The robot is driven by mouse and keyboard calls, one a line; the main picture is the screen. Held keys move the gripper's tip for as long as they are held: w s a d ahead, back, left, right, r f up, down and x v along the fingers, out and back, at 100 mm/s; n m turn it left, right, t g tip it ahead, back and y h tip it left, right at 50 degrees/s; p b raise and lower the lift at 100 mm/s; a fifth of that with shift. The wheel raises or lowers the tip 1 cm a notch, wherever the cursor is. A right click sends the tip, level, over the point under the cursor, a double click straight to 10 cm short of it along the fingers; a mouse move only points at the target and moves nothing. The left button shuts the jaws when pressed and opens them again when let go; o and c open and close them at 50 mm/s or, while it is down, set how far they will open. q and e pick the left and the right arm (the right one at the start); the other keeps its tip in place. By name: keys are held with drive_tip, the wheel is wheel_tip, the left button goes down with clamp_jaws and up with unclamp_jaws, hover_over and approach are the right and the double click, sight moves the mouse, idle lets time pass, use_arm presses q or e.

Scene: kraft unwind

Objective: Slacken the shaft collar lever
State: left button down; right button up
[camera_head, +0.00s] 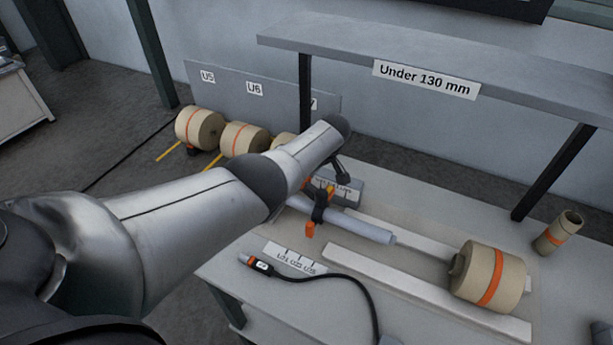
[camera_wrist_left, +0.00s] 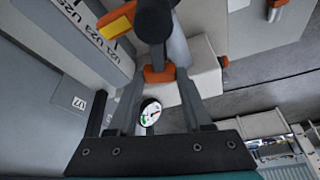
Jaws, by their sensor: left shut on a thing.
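The pale grey shaft (camera_head: 358,226) lies across the bench, with a black collar (camera_head: 320,204) around it. An orange piece (camera_head: 310,231) sticks out on the collar's near side. My left arm reaches over the bench, and its gripper (camera_wrist_left: 158,75) is shut on an orange lever (camera_wrist_left: 160,74) just below the black collar (camera_wrist_left: 153,20) in the left wrist view. The arm partly hides the shaft's far end in the head view. My right gripper is not in view.
A kraft roll (camera_head: 490,278) sits on the right rails. A black hose (camera_head: 340,281) with an orange tip lies at the front. A shelf (camera_head: 420,72) spans above the bench. A round gauge (camera_wrist_left: 150,112) shows between my fingers. Several rolls (camera_head: 200,128) stand behind, left.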

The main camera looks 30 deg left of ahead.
use_arm(q)
drive_tip(key=shift+c, duration=1.6)
unclamp_jaws()
drive_tip(key=shift+d+r+p, duration=0.2)
drive_tip(key=shift+r+p, duration=0.2)
drive_tip(key=shift+r, duration=0.1)
drive_tip(key=p+v, duration=0.3)
drive_tip(key=v, duration=0.4)
wheel_tip(320, 180, up, 7)
hover_over(314, 188)
drive_tip(key=d, duration=0.3)
drive_tip(key=shift+s+a+f+p, duration=0.15)
drive_tip(key=shift+s+a+p, duration=0.05)
drive_tip(key=shift+s+p, duration=0.15)
